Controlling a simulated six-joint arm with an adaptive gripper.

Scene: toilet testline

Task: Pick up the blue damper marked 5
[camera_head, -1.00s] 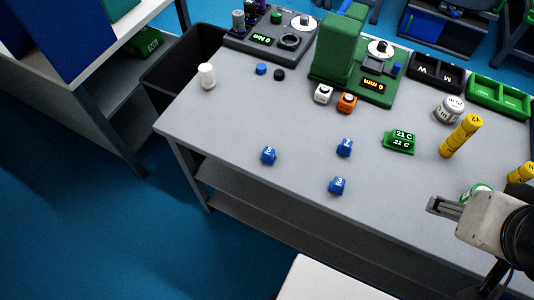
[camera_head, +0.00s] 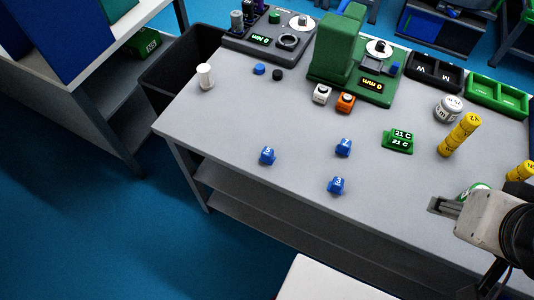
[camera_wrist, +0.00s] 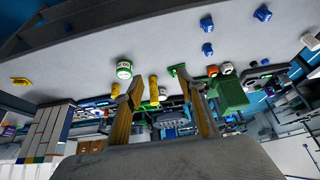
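Three small blue dampers stand on the grey table in the head view: a left one (camera_head: 267,156), an upper right one (camera_head: 343,147) and a lower right one (camera_head: 336,186). Their white marks are tiny; the left one looks like a 5, but I cannot read it surely. In the wrist view they show at the upper right, the far right one (camera_wrist: 262,13) apart from the two others (camera_wrist: 207,24) (camera_wrist: 207,49). My gripper (camera_head: 445,205) is at the table's right, well away from all three. Its fingers (camera_wrist: 158,84) are spread, with nothing held between them.
A green 21 C block (camera_head: 398,142), a yellow stack (camera_head: 460,135) and a grey-white round weight (camera_head: 448,109) stand between mid-table and right. White (camera_head: 321,93) and orange (camera_head: 345,103) cubes stand before the green device (camera_head: 338,48). The table around the dampers is clear.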

